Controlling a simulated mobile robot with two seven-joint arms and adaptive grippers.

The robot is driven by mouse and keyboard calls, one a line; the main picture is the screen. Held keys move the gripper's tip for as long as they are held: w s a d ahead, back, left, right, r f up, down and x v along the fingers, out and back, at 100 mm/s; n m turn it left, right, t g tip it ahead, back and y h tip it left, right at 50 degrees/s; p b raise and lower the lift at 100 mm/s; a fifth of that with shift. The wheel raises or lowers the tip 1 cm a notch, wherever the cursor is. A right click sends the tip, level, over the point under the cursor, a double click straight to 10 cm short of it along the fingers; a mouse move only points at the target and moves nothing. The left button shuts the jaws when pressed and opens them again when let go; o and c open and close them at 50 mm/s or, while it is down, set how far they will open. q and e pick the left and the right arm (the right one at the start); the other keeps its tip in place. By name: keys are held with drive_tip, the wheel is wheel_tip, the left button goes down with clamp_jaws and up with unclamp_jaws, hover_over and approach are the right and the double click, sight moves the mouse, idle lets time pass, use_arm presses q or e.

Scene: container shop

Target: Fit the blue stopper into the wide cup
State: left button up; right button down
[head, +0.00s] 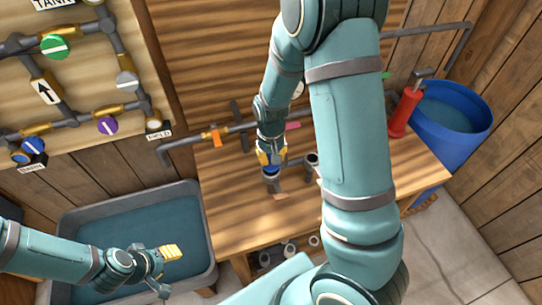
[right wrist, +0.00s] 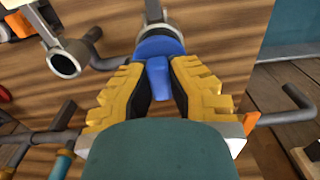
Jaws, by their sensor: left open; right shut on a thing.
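The blue stopper (right wrist: 157,72) has a round disc and a block-like grip. My right gripper (right wrist: 157,88) is shut on the grip, with a yellow-padded finger on each side. In the head view, my right gripper (head: 270,164) points down over the wooden bench. A grey round cup-like piece (right wrist: 154,29), probably the wide cup, lies directly beyond the disc; the disc overlaps its mouth. I cannot tell whether the stopper is seated in it. A second grey open-ended pipe piece (right wrist: 67,57) stands beside it; it also shows in the head view (head: 312,159). My left gripper (head: 172,266) is open over the basin.
A grey basin of water (head: 206,238) stands left of the wooden bench (head: 228,213). A red pump (head: 404,112) and blue barrel (head: 462,130) are on the right. Pipes with an orange handle (head: 216,137) run along the back. A valve panel (head: 75,90) hangs at upper left.

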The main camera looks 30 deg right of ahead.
drive_tip(key=shift+f+b, duration=1.05)
drive_tip(key=shift+f, duration=0.35)
idle(1.1)
drive_tip(key=c, duration=1)
unclamp_jaws()
wheel_tip(320, 180, up, 12)
drive_tip(key=shift+r, duration=0.1)
